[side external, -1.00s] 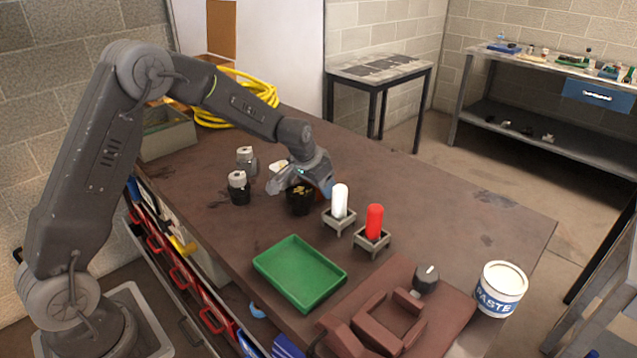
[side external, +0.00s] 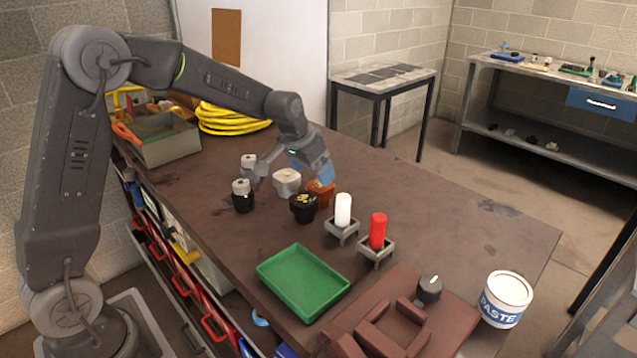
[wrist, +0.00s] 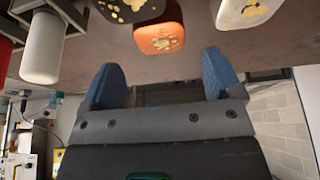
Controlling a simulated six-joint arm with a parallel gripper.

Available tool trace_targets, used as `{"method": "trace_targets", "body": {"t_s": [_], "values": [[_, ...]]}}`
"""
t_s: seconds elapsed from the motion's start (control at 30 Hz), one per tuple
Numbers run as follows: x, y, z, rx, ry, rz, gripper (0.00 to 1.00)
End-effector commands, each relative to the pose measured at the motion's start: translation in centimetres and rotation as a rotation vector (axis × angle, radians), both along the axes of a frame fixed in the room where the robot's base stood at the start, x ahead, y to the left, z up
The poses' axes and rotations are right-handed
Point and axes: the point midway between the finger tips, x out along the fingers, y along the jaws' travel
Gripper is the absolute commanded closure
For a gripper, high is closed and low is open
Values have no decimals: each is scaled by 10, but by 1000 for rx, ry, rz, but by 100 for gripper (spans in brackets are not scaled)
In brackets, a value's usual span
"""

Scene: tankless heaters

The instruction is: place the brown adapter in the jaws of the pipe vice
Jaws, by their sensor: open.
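The brown adapter (side external: 321,193) is an orange-brown fitting standing on the bench behind the black one. It also shows in the wrist view (wrist: 160,40), at top centre beyond my fingertips. My gripper (side external: 318,170) is open and empty, with blue fingertips, just above and behind the brown adapter. In the wrist view my two fingers (wrist: 162,72) are spread apart, with nothing between them. The pipe vice (side external: 375,340) is the reddish-brown block at the bench's front; its near part is cut off by the frame edge. No adapter shows in its jaws.
A black adapter (side external: 304,209) and a pale one (side external: 287,183) stand close by the brown one. A white cylinder (side external: 343,210) and a red one (side external: 377,231) stand in holders towards the vice. A green tray (side external: 303,282) and paste tub (side external: 506,298) flank the vice.

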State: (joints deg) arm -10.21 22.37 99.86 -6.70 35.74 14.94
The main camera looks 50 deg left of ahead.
Motion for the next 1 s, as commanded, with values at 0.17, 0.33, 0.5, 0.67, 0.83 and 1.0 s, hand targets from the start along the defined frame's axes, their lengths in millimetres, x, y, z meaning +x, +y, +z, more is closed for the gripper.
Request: {"method": "trace_targets", "body": {"t_s": [0.17,0.33,0.5,0.67,0.83,1.0], "values": [[-10,0,24,1,-1,0,15],[-14,0,32,0,1,1,15],[-23,-5,42,0,-5,-1,15],[-70,-26,75,2,-26,-6,15],[-149,-51,103,3,-51,-7,15],[-225,-69,108,2,-75,-7,15]]}}
